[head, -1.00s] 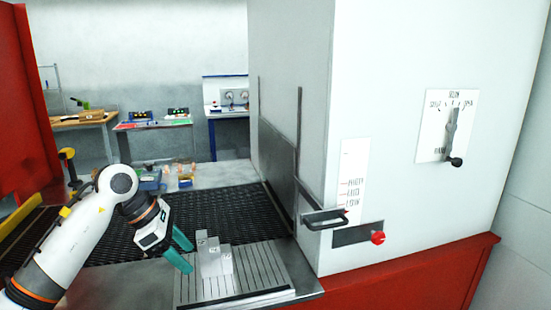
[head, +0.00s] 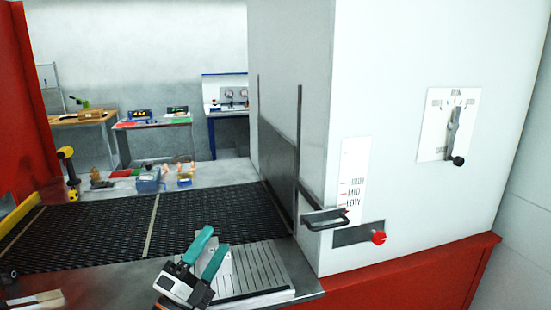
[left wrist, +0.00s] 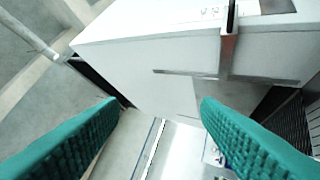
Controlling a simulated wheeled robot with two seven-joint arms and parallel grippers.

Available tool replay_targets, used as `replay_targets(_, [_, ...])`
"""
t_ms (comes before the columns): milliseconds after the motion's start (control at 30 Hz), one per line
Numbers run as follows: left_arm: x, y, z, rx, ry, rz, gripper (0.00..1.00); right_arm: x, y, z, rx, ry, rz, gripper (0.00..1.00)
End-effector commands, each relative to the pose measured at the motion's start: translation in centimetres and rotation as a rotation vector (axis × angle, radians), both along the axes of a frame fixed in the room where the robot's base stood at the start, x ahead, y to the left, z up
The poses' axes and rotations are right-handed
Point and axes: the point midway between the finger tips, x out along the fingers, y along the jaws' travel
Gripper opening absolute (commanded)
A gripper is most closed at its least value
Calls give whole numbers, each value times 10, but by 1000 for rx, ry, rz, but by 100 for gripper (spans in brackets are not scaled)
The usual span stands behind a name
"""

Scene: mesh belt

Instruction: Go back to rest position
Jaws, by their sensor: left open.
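My left gripper (head: 216,240) is open and empty, its two teal fingers pointing up and to the right in the head view. It shows in front of the ribbed metal plate (head: 262,272) and partly hides the light grey stepped block (head: 227,268) there. In the left wrist view the teal fingers (left wrist: 160,104) stand wide apart with nothing between them. A large white box-shaped body fills much of that view beyond the fingers. My right gripper is not in view.
The black mesh belt (head: 100,228) runs behind the gripper toward the tall white machine (head: 400,90). A dark handle (head: 325,218) and a red knob (head: 378,237) stick out of the machine. Small items, including a blue box (head: 148,180), stand behind the belt.

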Motion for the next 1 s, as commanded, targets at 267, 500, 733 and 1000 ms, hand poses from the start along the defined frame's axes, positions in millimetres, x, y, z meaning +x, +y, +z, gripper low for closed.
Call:
replay_targets(267, [-58, 90, -163, -675, 817, 384, 58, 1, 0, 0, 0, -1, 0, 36])
replay_targets(500, [-157, 100, -258, -942, 1328, 624, 58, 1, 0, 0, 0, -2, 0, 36])
replay_targets(733, [-232, 93, -293, -1039, 1623, 767, 58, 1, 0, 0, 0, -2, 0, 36])
replay_targets(1000, [-282, 84, -326, -1076, 1837, 875, 58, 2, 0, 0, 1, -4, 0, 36])
